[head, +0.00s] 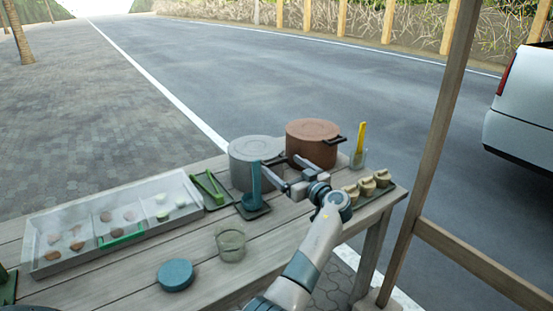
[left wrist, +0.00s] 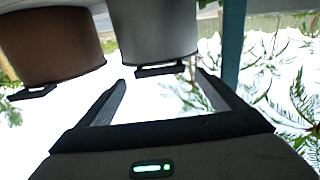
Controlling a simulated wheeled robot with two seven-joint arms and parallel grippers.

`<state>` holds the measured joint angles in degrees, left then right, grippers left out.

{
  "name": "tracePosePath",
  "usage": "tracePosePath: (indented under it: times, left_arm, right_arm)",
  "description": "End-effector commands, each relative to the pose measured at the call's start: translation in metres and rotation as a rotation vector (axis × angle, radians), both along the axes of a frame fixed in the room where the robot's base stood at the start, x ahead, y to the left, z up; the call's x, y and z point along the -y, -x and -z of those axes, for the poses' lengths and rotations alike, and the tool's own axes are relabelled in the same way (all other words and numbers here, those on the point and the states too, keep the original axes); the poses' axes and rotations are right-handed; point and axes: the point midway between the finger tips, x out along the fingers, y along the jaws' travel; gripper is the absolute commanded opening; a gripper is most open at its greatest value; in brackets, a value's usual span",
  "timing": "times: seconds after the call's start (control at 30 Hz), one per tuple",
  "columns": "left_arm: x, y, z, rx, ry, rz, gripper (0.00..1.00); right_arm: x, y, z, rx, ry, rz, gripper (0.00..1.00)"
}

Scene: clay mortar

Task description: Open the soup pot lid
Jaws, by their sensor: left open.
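A grey pot (head: 245,173) with a flat grey lid (head: 256,149) stands at the back of the table. A brown pot (head: 302,146) with a closed brown lid (head: 313,129) stands to its right; I cannot tell which is the soup pot. My left gripper (head: 288,174) is open and empty, in front of the pots and near the grey pot's side handle. In the left wrist view, the grey pot (left wrist: 152,30) and its dark handle (left wrist: 160,70) lie just beyond the open fingers (left wrist: 161,80); the brown pot (left wrist: 52,45) is at left. My right gripper is not in view.
A divided food tray (head: 50,266), a glass bowl (head: 230,244) and a blue round lid (head: 175,275) occupy the left and front.

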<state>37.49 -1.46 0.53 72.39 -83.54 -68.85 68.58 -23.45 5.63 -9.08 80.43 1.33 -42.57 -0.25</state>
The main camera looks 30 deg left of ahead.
Motion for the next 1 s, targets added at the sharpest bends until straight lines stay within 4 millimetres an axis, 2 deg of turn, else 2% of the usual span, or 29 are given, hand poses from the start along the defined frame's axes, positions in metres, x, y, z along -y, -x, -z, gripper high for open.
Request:
tracePosePath:
  times: [0.1,0.3,0.73,0.77,0.9,1.0]
  left_arm:
    - [-0.019,-0.007,-0.003,-0.001,-0.001,-0.002,0.89]
    - [-0.038,-0.015,-0.001,-0.001,0.0,-0.001,0.89]
    - [-0.044,-0.018,0.0,0.001,0.0,0.0,0.89]
    - [-0.044,-0.018,0.0,0.001,0.0,0.0,0.84]
    - [-0.043,-0.018,0.0,0.001,0.0,0.0,0.51]
    - [-0.043,-0.018,0.0,0.001,0.0,0.0,0.3]
  right_arm:
    - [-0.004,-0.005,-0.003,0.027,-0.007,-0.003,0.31]
    - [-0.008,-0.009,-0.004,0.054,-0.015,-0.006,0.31]
    - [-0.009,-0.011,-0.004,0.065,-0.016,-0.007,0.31]
    - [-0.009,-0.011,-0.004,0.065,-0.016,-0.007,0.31]
    - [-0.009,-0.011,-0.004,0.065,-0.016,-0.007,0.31]
    - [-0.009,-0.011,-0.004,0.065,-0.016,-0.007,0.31]
